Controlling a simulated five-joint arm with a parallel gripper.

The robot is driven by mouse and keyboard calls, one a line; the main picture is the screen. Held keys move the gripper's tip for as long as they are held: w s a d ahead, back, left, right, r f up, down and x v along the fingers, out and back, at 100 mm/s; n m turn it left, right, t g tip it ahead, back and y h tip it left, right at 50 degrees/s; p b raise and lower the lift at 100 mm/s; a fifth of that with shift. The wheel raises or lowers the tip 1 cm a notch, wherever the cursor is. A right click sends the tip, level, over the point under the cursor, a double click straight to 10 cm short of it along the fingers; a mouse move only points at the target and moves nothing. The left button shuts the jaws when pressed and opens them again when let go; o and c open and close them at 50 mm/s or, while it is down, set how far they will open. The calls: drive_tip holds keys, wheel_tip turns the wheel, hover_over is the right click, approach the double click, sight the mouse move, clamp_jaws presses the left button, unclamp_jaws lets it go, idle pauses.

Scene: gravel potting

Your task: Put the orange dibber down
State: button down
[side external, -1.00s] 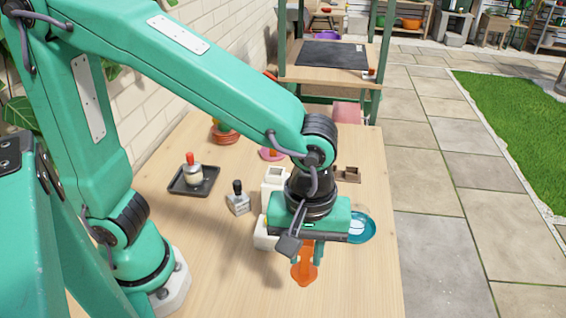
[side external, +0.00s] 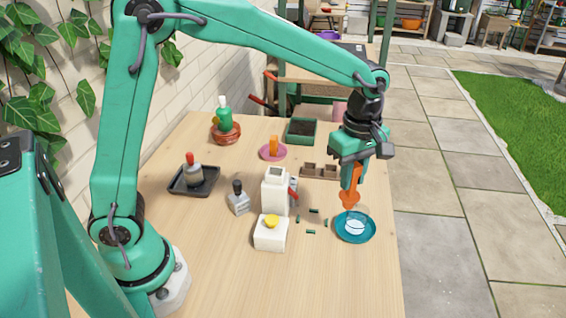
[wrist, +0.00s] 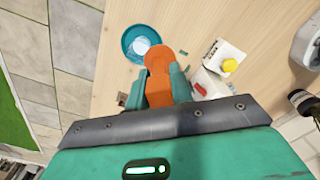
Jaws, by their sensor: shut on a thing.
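My gripper (side external: 352,178) is shut on the orange dibber (side external: 348,199) and holds it pointing down, in the air above the back of the teal saucer (side external: 370,235). The saucer lies near the table's right edge with a clear and white thing in it. In the wrist view the dibber (wrist: 158,72) sits between the two teal fingers, and its end overlaps the edge of the saucer (wrist: 129,50). Whether the dibber touches the saucer I cannot tell.
A white dispenser (side external: 274,197) and a white box with a yellow knob (side external: 270,237) stand left of the saucer, with small green pieces (side external: 311,232) between. A brown seed tray (side external: 318,172) lies behind. The front of the table (side external: 320,285) is clear.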

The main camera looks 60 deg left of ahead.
drive_tip(key=shift+n, duration=0.7)
drive_tip(key=shift+w+a+f, duration=1.55)
drive_tip(key=shift+a+f, duration=0.35)
drive_tip(key=shift+a, duration=0.3)
drive_tip(key=shift+w+a+f, duration=1.55)
drive_tip(key=shift+a+f, duration=0.3)
drive_tip(key=shift+a, duration=0.4)
drive_tip(key=shift+w+a+f, duration=1.55)
drive_tip(key=shift+a+f, duration=0.35)
drive_tip(key=shift+a, duration=0.3)
drive_tip(key=shift+f, duration=0.15)
drive_tip(key=c, duration=1.2)
unclamp_jaws()
drive_tip(key=shift+c, duration=0.2)
wheel_tip(320, 180, up, 12)
drive_tip(key=shift+r, duration=0.2)
